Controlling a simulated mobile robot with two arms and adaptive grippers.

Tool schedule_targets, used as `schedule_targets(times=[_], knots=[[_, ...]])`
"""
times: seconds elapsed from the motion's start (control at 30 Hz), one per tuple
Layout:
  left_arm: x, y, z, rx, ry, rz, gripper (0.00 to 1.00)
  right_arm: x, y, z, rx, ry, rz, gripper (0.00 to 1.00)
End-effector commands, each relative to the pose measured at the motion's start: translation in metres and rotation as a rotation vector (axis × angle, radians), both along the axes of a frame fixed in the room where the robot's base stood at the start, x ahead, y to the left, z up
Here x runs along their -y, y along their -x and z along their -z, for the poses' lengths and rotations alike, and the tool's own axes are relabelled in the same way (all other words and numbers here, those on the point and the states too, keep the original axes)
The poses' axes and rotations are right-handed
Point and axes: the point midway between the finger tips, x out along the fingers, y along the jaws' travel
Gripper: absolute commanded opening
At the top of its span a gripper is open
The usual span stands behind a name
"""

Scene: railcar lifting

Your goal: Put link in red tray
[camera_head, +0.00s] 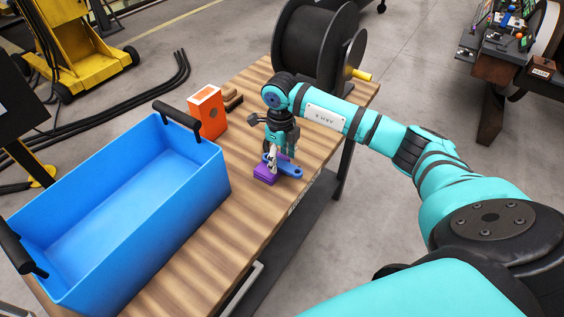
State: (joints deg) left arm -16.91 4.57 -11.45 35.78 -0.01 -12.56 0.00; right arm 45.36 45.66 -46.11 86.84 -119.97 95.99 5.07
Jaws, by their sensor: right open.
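A small blue link (291,171) lies at the wooden table's right edge, with a purple block (264,175) against its left end. My right gripper (272,164) points down over the left end of the link, its jaws open, very close to the link and the purple block. Whether the fingers touch either is too small to tell. The fingers hide part of both pieces. No red tray shows; the large tray (215,175) on the table is blue, empty, with black handles. My left gripper is out of view.
An orange-red box (207,112) and a small brown piece (232,99) stand behind the gripper on the wooden table (205,247). A large black reel (314,45) stands at the table's far end. Bare tabletop lies between the blue tray and the link.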

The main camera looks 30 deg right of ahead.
Motion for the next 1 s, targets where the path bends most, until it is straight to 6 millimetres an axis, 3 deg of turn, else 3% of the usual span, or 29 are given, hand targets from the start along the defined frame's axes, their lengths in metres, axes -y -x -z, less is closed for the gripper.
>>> schedule_targets(times=[0.13,0.33,0.77,1.0], knots=[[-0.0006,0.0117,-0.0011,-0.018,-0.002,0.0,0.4,0.0003,0.0001,0.0098,0.0,0.001,0.0,0.58],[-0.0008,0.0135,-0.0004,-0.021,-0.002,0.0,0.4,0.0003,0.0,0.0102,0.0,0.001,0.0,0.58],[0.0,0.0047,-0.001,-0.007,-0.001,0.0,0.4,0.0003,-0.0001,0.0097,0.001,0.001,0.0,0.01],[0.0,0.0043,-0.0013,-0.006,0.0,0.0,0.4,0.0003,-0.0006,0.0087,0.003,0.001,0.0,0.0]])
